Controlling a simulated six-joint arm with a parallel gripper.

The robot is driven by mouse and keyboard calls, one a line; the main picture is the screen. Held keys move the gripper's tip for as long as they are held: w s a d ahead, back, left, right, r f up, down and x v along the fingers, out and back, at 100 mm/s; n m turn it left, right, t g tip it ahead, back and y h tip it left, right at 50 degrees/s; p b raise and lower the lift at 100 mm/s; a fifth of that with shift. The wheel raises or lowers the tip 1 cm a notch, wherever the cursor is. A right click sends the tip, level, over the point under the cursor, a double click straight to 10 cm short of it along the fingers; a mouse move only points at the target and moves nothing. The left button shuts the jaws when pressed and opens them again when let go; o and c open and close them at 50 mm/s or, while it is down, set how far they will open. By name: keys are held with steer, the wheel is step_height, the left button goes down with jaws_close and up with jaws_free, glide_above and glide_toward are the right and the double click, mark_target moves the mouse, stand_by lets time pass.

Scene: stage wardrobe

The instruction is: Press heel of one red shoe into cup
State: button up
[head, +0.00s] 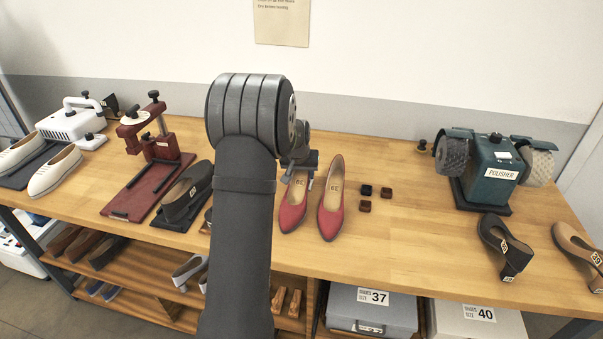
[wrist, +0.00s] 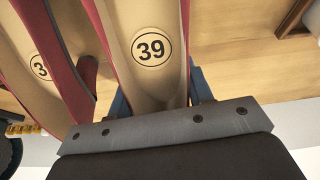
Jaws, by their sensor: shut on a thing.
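Two red shoes stand side by side at mid-table in the head view, toes toward the front edge: the left red shoe (head: 292,213) and the right red shoe (head: 330,222). My gripper (head: 299,170) is at the back end of the left one. In the wrist view my gripper (wrist: 160,95) has blue fingers on both sides of a red shoe (wrist: 125,55) marked 39 and is shut on it. The other red shoe (wrist: 68,85) is beside it. I cannot make out a cup for certain.
Small dark blocks, one black (head: 366,190) and others red-brown (head: 386,192), lie right of the shoes. A polisher (head: 488,170) stands at right. A red press (head: 150,165) and a dark shoe-shaped block (head: 186,196) are at left. Table between blocks and polisher is clear.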

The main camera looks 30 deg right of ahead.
steer(key=shift+r, duration=1.7)
steer(key=w+a, duration=0.8)
stand_by(0.5)
steer(key=shift+s+d+f, duration=0.1)
steer(key=shift+f, duration=1.55)
stand_by(0.5)
steer(key=o, duration=1.1)
